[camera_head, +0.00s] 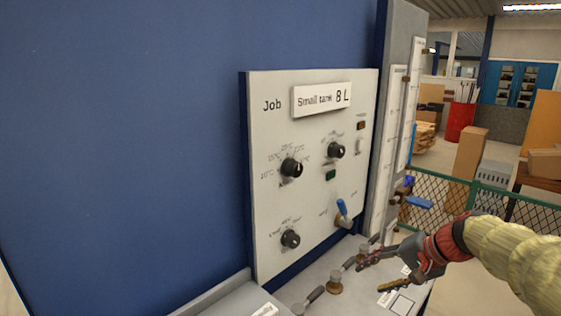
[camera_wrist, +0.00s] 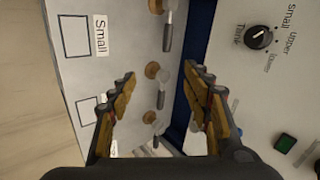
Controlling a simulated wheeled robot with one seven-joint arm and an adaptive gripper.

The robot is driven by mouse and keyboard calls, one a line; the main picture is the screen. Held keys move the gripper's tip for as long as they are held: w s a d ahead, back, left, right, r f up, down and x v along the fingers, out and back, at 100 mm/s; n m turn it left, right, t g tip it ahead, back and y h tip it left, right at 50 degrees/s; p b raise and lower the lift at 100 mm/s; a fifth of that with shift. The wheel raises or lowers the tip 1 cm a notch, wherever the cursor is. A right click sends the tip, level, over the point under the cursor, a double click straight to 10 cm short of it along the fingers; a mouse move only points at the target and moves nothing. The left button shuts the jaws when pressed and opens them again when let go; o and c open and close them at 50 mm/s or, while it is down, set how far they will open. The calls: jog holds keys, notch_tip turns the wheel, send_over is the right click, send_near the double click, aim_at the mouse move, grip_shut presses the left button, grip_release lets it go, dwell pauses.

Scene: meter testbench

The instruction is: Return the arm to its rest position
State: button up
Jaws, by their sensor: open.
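My gripper (camera_head: 379,272) is at the lower right in the head view, over the bench shelf (camera_head: 350,300) in front of the control panel (camera_head: 312,190). In the wrist view my gripper (camera_wrist: 168,112) shows its two fingers spread apart with nothing between them. Behind the fingers are several lever handles on brass-coloured bases, among them one lever (camera_wrist: 162,88) seen in the gap. My arm, in a pale yellow sleeve, reaches in from the right edge of the head view. I cannot tell whether the fingers touch anything.
The panel carries a "Small tank 8 L" sign (camera_head: 322,99), black knobs (camera_head: 291,168) and a blue-handled valve (camera_head: 343,213). Another blue handle (camera_head: 418,202) sticks out near my arm. A green mesh fence (camera_head: 490,201), boxes (camera_head: 470,153) and a red drum (camera_head: 459,122) stand behind.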

jog(key=s+a+f+n+g+h+p, duration=0.1)
jog(key=s+n+h, duration=0.2)
jog(key=s, duration=1)
jog(key=s+a+f+n+h+p, duration=0.1)
jog(key=s+a+n+h, duration=0.15)
jog(key=s, duration=1.05)
jog(key=a+r+n, duration=0.1)
jog(key=s+a+r+n+t+p, duration=0.1)
jog(key=r, duration=0.1)
jog(key=shift+s+r, duration=0.1)
jog(key=shift+s, duration=0.1)
dwell(1.8)
